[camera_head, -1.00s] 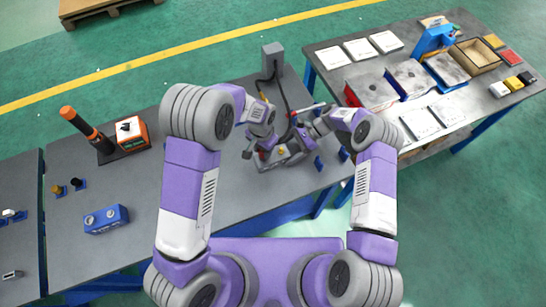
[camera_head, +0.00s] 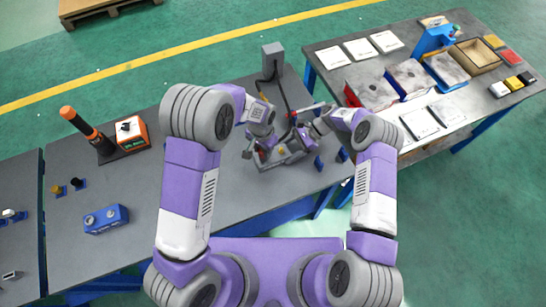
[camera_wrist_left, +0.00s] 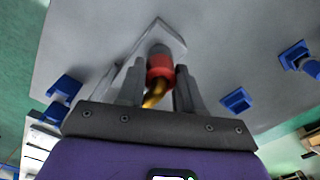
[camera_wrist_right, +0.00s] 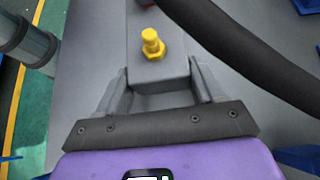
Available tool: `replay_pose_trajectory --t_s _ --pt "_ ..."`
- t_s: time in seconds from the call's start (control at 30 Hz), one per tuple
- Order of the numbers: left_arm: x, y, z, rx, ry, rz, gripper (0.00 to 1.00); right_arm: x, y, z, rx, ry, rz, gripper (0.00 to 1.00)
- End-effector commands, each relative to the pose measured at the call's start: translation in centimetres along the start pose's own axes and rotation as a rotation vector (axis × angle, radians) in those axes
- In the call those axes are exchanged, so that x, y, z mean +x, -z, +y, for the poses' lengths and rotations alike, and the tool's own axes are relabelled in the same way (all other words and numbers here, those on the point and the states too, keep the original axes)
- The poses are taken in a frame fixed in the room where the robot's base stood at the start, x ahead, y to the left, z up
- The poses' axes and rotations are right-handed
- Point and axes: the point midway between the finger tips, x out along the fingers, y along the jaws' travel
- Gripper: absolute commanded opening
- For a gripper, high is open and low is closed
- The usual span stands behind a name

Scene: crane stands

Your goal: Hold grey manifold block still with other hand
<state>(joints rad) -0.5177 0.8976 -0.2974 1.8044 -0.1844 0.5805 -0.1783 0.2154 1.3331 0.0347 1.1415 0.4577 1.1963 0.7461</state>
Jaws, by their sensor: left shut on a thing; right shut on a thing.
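The grey manifold block (camera_head: 290,155) lies on the grey workbench, partly hidden by my grippers in the head view. In the right wrist view the block (camera_wrist_right: 158,72) sits between the fingers of my right gripper (camera_wrist_right: 157,80), which is shut on it; a yellow brass hex fitting (camera_wrist_right: 152,43) stands on its top. In the left wrist view my left gripper (camera_wrist_left: 158,78) is shut on a fitting (camera_wrist_left: 160,67) with a red collar, a dark grey top and a bent brass part. This fitting is at the block; whether it is seated cannot be told.
A dark hose (camera_wrist_right: 235,45) crosses close to the right gripper. A grey post (camera_head: 273,60) stands at the bench's back. Blue holders (camera_head: 319,162) sit right of the block. An orange-handled tool (camera_head: 85,128) and a blue block (camera_head: 106,219) are at left.

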Motion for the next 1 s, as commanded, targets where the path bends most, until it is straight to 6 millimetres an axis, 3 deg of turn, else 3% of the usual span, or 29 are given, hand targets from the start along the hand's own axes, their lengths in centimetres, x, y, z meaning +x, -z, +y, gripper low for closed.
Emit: replay_pose_trajectory --t_s 0.6,1.0 --pt "-0.2 0.0 0.0 0.0 0.0 0.0 0.01 -0.1 0.0 0.0 0.0 0.001 0.001 0.27" --pt "-2.1 0.0 0.0 0.0 0.0 0.001 0.01 0.0 0.0 0.0 0.0 0.0 0.001 0.27"
